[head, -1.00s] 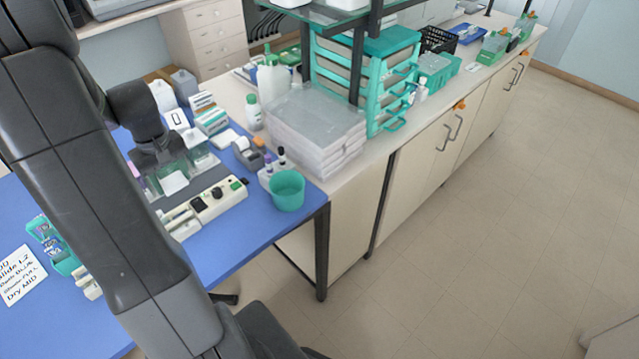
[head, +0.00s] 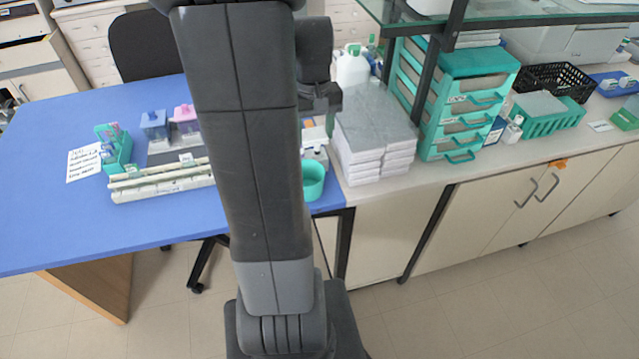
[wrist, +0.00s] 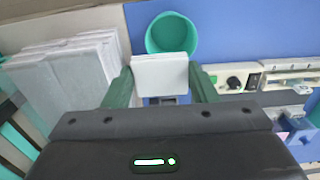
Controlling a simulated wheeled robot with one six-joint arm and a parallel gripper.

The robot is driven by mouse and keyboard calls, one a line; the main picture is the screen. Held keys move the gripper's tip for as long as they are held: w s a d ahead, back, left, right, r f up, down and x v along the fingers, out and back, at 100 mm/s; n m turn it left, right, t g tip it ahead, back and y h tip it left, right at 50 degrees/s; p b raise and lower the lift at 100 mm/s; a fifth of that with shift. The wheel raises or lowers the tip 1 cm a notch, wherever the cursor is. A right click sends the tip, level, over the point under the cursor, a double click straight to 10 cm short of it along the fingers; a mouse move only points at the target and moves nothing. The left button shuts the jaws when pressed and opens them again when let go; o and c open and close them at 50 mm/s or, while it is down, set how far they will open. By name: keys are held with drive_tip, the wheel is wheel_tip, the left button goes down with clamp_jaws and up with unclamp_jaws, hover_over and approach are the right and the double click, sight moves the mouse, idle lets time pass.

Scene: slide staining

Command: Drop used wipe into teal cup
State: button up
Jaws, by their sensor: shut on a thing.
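The teal cup (head: 313,181) stands on the blue table near its right edge, partly hidden behind my arm in the head view. In the wrist view the cup (wrist: 172,20) is seen from above, just beyond my fingertips, its opening showing. My gripper (wrist: 162,82) is shut on the used wipe (wrist: 160,72), a white, flat-looking piece between its two green fingers. The wipe overlaps the near edge of the cup in the wrist view; its height above the cup is unclear. My arm hides much of the gripper in the head view.
Stacked grey-white boxes (head: 372,140) stand right of the cup; they also show at left in the wrist view (wrist: 75,75). A control panel with a black knob (wrist: 234,82) lies beside the cup. A teal drawer unit (head: 460,100) stands further right. The table's front left is clear.

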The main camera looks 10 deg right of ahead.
wheel_tip(320, 180, down, 6)
drive_tip(key=b, duration=0.4)
drive_tip(key=shift+a+r, duration=0.1)
drive_tip(key=shift+r, duration=0.05)
drive_tip(key=o, duration=1)
drive_tip(key=shift+o, duration=0.2)
wheel_tip(320, 180, up, 14)
drive_tip(key=shift+f, duration=0.1)
